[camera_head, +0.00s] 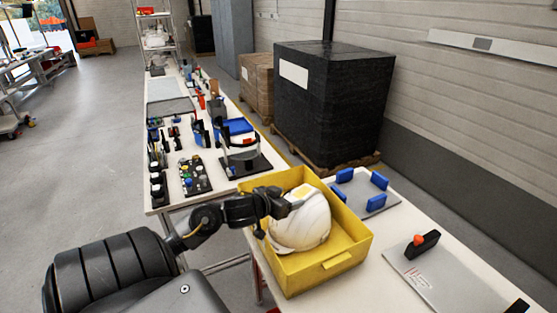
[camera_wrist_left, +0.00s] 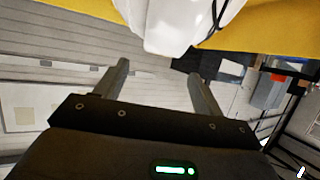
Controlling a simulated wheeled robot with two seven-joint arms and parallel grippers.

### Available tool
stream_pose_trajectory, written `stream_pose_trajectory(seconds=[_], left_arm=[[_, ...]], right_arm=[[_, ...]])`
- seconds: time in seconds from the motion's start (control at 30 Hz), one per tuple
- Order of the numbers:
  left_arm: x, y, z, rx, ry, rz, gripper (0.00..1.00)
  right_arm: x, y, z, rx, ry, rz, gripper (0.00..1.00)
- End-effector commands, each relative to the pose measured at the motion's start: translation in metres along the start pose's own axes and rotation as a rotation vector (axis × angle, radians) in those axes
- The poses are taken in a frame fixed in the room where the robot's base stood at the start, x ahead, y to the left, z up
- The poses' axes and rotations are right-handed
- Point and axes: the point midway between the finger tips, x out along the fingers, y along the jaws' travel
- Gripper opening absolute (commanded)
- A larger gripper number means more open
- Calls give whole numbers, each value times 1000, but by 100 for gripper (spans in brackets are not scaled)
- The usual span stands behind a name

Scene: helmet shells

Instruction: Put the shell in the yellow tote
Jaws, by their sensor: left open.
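The white helmet shell (camera_head: 303,230) sits inside the yellow tote (camera_head: 318,281), on its left side. The tote stands on the near table. My left gripper (camera_head: 293,206) is at the tote's left rim, beside the upper left of the shell. In the left wrist view, the gripper (camera_wrist_left: 162,82) is open with nothing between its two fingers. The shell (camera_wrist_left: 178,22) shows at the top of that view, beyond the fingertips, with a dark strap and part of the yellow tote (camera_wrist_left: 265,25). My right gripper is not in view.
A grey plate with blue blocks (camera_head: 372,190) lies right of the tote. Another grey plate (camera_head: 440,275) holds a black part with an orange knob. A long table (camera_head: 163,195) with several tools and small parts stands behind. A black-wrapped pallet load (camera_head: 330,105) stands by the wall.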

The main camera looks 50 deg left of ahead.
Motion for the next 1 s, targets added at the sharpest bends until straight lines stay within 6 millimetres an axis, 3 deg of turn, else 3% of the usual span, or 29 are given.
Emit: stream_pose_trajectory(seconds=[0.1,0.3,1.0], left_arm=[[-24,0,0,5,-3,0,69],[-47,0,0,2,-2,-1,69],[-52,0,0,0,-1,-1,69]], right_arm=[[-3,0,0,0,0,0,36],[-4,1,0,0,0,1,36],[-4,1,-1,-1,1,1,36]])
